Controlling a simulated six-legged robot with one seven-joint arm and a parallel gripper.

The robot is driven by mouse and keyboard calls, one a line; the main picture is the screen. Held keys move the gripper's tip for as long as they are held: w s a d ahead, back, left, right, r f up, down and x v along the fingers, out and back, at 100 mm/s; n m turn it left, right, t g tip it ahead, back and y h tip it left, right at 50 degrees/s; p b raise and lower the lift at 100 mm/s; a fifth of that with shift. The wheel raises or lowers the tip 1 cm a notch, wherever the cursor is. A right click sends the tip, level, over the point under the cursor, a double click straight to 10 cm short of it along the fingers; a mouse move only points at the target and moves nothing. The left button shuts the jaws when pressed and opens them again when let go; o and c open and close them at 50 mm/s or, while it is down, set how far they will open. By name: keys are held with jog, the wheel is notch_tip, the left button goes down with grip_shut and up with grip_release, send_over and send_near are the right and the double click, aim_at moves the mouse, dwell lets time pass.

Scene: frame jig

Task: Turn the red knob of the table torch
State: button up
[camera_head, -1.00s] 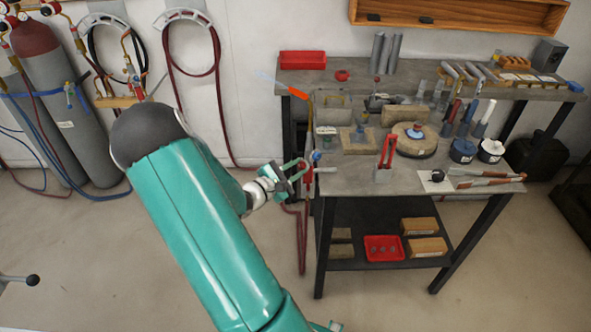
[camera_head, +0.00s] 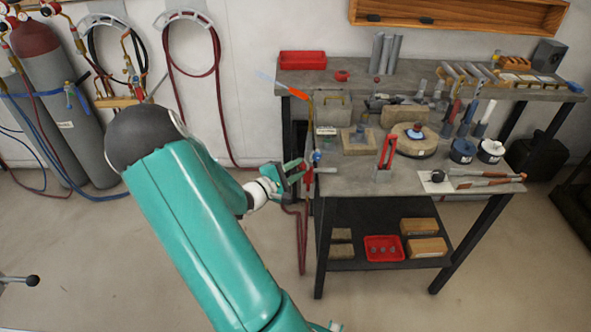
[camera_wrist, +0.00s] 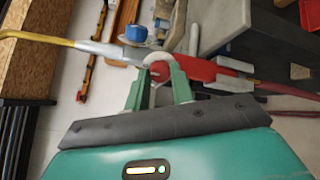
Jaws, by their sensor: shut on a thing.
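The table torch (camera_head: 308,178) is at the table's left edge, with its thin yellow tube rising. In the wrist view its red body (camera_wrist: 205,72), silver section and yellow tube run across the top. A blue knob (camera_wrist: 136,33) sits on its far side. A streak like a flame (camera_head: 292,91) leaves the tube's tip, orange near it and pale blue at the end. My gripper (camera_head: 305,170) is at the torch from the left. In the wrist view its green fingers (camera_wrist: 160,72) are closed around the small red knob (camera_wrist: 160,69), which is mostly hidden between them.
A red hose (camera_head: 302,235) hangs by the table's left leg. Gas cylinders (camera_head: 75,100) stand at the left wall.

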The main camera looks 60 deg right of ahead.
jog(key=o, duration=1)
jog(key=v, duration=1.3)
jog(key=shift+w+a, duration=0.15)
jog(key=shift+a, duration=0.25)
